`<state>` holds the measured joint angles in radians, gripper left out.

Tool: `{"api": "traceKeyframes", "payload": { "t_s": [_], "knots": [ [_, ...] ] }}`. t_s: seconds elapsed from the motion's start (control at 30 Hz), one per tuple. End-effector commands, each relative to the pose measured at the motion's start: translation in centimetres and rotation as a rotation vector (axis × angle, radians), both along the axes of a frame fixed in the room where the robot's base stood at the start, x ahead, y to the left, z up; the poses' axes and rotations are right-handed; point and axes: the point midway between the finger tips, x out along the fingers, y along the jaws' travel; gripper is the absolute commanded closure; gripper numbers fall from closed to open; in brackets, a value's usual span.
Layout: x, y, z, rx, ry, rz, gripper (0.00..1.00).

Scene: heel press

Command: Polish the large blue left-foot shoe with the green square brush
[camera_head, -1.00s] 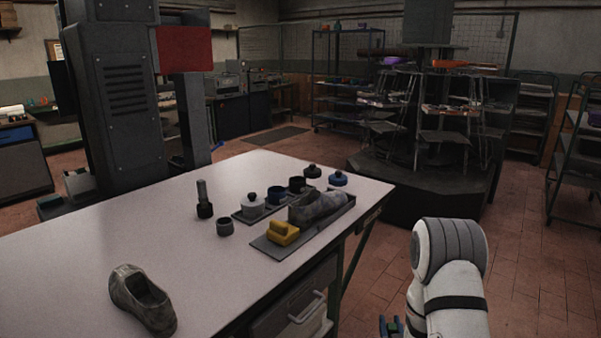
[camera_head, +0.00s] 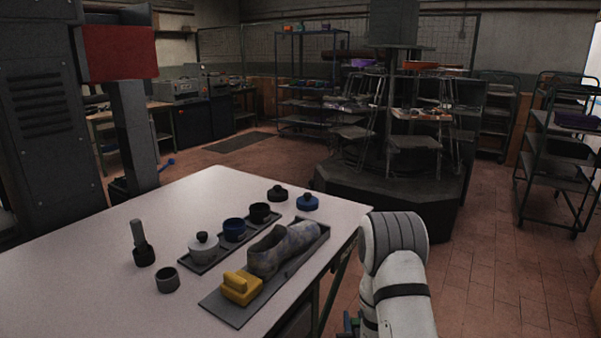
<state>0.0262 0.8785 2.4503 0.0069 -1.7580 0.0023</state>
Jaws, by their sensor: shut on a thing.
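A mottled grey-blue shoe (camera_head: 284,247) lies on a dark flat tray (camera_head: 226,311) near the table's right edge. Whether it is a left-foot shoe I cannot tell. A yellow block-shaped brush (camera_head: 241,287) sits on the same tray, in front of the shoe. My gripper (camera_head: 350,323) shows only as a small dark blue and green patch at the bottom edge, beside my white arm. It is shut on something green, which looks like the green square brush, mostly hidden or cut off. It is apart from the shoe, to the right of the table.
A second tray (camera_head: 196,268) holds a lidded grey pot (camera_head: 203,248), a blue pot (camera_head: 234,230) and a black pot (camera_head: 260,213).

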Motion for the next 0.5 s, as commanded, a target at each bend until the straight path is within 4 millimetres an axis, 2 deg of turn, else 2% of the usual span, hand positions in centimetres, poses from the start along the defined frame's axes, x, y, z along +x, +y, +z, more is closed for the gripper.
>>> {"api": "traceKeyframes", "payload": {
  "t_s": [0.17, 0.27, 0.37, 0.5],
  "knots": [
    [0.0, 0.9, 0.1, 0.000, 0.000, 0.018, 0.98],
    [0.0, 1.1, 0.8, 0.000, 0.000, 0.022, 0.98],
    [0.0, 1.2, 2.6, 0.000, -0.001, 0.026, 0.98],
    [0.1, 1.4, 6.6, 0.001, -0.001, 0.029, 0.98]
  ]
}}
